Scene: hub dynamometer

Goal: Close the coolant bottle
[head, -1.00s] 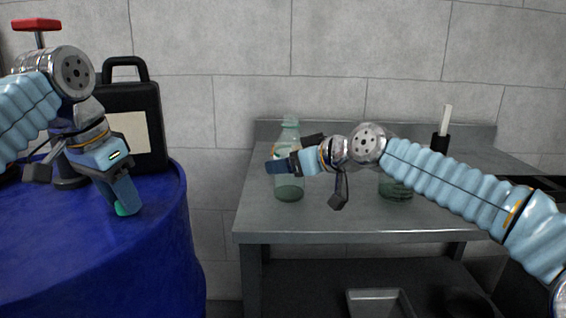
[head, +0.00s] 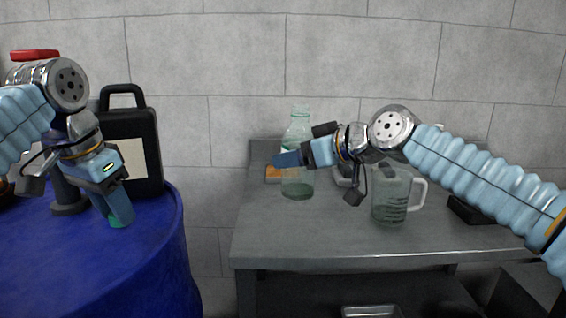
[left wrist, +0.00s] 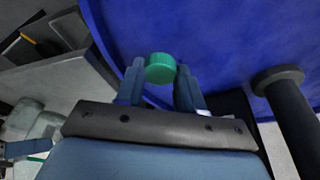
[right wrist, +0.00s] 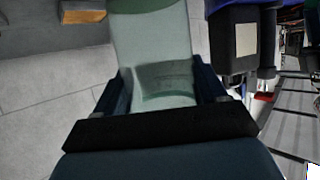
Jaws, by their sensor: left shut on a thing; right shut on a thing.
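The coolant bottle (head: 297,134) is clear pale-green plastic with some darker liquid low inside, and stands upright at the left part of the metal table. Its neck shows no cap. My right gripper (head: 288,160) is shut on the bottle's body; the bottle fills the space between its fingers in the right wrist view (right wrist: 155,75). The green cap (left wrist: 160,68) is held between the fingertips of my left gripper (left wrist: 160,85), shut on it over the blue drum. In the head view the cap (head: 118,222) is mostly hidden by the fingers.
The blue drum (head: 150,270) bears a black jug (head: 128,128) and a red-topped stand (head: 35,56). On the metal table (head: 300,232), a clear measuring jug (head: 391,205) stands right of the bottle. An orange item (head: 272,174) lies behind the bottle. A gap separates drum and table.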

